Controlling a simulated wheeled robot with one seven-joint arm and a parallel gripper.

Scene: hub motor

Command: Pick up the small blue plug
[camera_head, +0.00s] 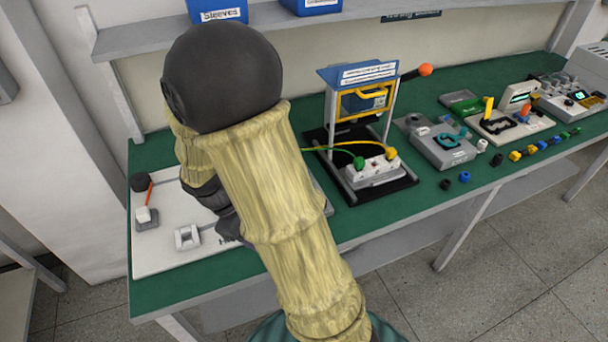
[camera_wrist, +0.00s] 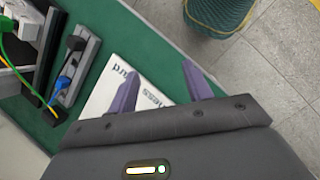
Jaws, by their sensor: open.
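A small blue plug (camera_head: 465,177) stands on the green bench near its front edge, right of the middle in the head view. In the wrist view a blue plug-like piece (camera_wrist: 62,83) with a blue lead sits on a grey rail at the left; I cannot tell whether it is the same kind of plug. My gripper (camera_wrist: 160,70) is open and empty, its two purple fingers spread above a white board. In the head view my arm hides most of the gripper, which is far left of the small blue plug.
Beside the small blue plug is a black one (camera_head: 445,184). More coloured plugs (camera_head: 515,156) line the front edge to the right. A grey fixture (camera_head: 443,150) stands behind. A tall blue-topped frame (camera_head: 358,73) with yellow and green leads stands between my arm and the plugs.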

